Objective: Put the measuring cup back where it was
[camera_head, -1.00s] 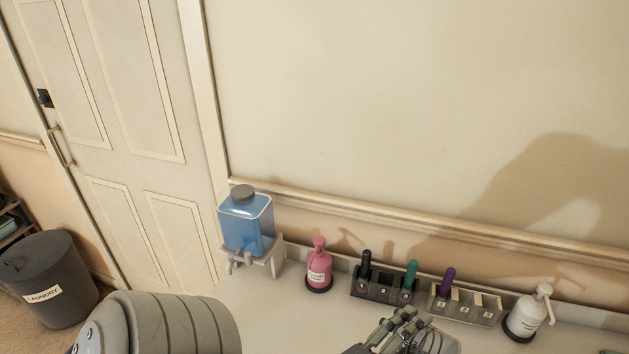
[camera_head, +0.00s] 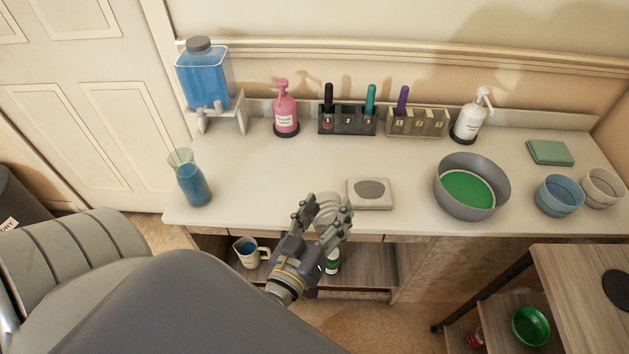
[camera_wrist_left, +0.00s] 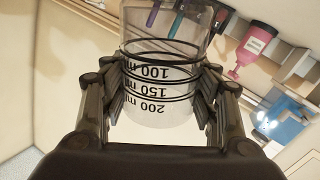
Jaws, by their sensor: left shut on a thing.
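The measuring cup (camera_wrist_left: 160,85) is clear, with black rings and printed marks of 100, 150 and 200 ml. In the left wrist view it sits between the two fingers of my left gripper (camera_wrist_left: 160,105), which is shut on it. In the head view my left gripper (camera_head: 325,215) holds the cup over the front edge of the white counter (camera_head: 260,185). The fingers hide much of the cup there. The cup looks empty. My right gripper is not in view.
A white scale (camera_head: 370,193) lies just right of the gripper. A grey bowl with green contents (camera_head: 470,190) stands further right. A glass of blue liquid (camera_head: 192,185) is at the left. Dispenser (camera_head: 206,80), pink bottle (camera_head: 285,110) and marker racks (camera_head: 347,120) line the back. A mug (camera_head: 248,250) is on the shelf below.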

